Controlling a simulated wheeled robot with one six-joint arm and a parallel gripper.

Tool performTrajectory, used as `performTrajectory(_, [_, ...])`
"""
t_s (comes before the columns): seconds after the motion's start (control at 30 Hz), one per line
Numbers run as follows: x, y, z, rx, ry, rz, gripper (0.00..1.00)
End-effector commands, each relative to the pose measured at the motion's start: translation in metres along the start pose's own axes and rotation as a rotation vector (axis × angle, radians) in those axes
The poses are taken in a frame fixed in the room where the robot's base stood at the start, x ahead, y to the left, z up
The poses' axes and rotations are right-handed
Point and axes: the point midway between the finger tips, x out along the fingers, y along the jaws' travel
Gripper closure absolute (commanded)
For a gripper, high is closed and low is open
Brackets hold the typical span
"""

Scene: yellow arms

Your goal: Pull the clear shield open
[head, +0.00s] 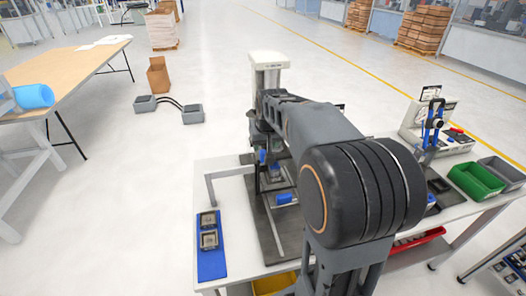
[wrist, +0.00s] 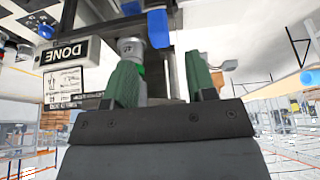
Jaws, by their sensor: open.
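My gripper (wrist: 164,85) shows in the wrist view with its two green fingers wide apart and nothing held between them. Beyond the fingers are a silver cylinder, dark upright bars of a machine and a blue block (wrist: 158,28). In the head view the machine, with its white top (head: 269,60), stands on the white table, and a blue piece (head: 287,199) sits low on its front. My arm covers much of it and hides my gripper. I cannot make out the clear shield itself in either view.
A blue tray (head: 211,262) with two square parts lies at the left of the white table (head: 232,196). Green (head: 474,182) and grey bins stand at the right. A white DONE box (wrist: 66,52) appears upside down in the wrist view.

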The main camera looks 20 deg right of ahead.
Motion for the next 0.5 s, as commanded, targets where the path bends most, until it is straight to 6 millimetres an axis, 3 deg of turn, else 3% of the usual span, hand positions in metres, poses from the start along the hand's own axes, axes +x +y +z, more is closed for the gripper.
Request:
performTrajectory(0.2, [0.036, 0.0, 0.001, -0.001, -0.004, 0.0, 0.49])
performTrajectory(0.5, [0.062, 0.0, 0.0, -0.001, 0.0, 0.0, 0.49])
